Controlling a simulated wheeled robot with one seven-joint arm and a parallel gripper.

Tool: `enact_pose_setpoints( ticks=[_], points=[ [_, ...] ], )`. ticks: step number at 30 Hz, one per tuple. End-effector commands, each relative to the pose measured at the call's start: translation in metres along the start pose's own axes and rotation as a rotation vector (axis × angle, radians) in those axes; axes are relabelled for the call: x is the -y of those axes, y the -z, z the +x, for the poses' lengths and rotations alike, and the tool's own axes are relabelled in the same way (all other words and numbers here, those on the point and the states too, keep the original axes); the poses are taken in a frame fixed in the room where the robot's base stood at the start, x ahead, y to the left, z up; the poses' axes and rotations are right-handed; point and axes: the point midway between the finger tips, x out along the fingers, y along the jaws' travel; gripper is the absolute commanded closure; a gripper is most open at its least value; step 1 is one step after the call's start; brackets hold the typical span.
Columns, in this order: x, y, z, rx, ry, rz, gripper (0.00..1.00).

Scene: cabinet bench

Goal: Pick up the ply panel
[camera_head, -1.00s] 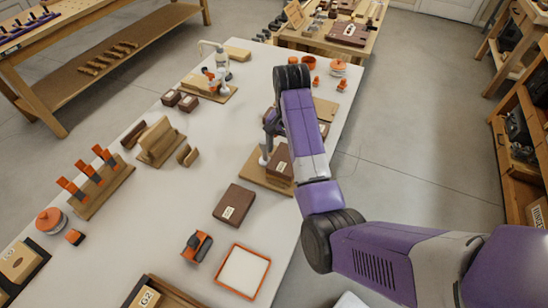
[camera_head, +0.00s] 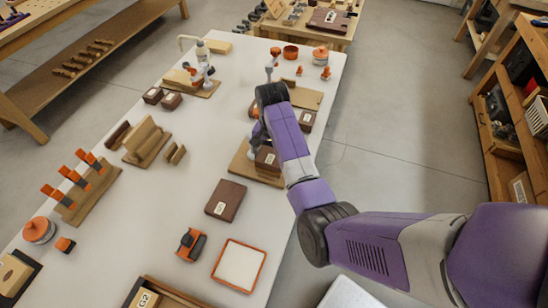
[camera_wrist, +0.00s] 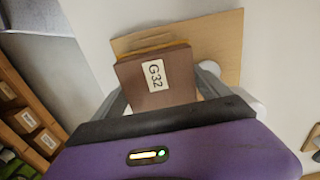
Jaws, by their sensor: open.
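My gripper (camera_wrist: 160,88) is open, with its fingers apart on either side of a dark brown block labelled G32 (camera_wrist: 150,90) in the wrist view. An ochre edge (camera_wrist: 153,51) shows just beyond the block, apparently a thin piece under or behind it. Both are over a flat tan board (camera_wrist: 215,38). I cannot tell for sure which of these is the ply panel. In the head view the block (camera_head: 267,160) sits on the tan board (camera_head: 243,168) near the bench's right edge, partly hidden by my arm. Whether the fingers touch the block is unclear.
A grey-white clamp part (camera_wrist: 209,68) stands close to the right finger. On the white bench (camera_head: 170,215) are a dark labelled slab (camera_head: 226,200), an orange-rimmed tray (camera_head: 239,266) and a similar clamp board (camera_head: 193,83). The bench's middle is mostly clear.

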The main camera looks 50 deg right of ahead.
Motion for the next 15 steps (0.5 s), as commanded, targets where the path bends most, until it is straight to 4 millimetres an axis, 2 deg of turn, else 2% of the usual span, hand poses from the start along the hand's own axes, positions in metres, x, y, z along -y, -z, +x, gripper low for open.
enact_pose_setpoints(
  ticks=[2, 10, 15],
  points=[
    [0.0000, 0.0001, -0.0001, 0.000, 0.000, 0.000, 0.17],
    [0.0000, 0.0002, -0.0004, -0.001, 0.000, 0.000, 0.69],
    [0.0004, 0.0006, -0.0013, -0.002, 0.001, 0.000, 0.69]
  ],
)
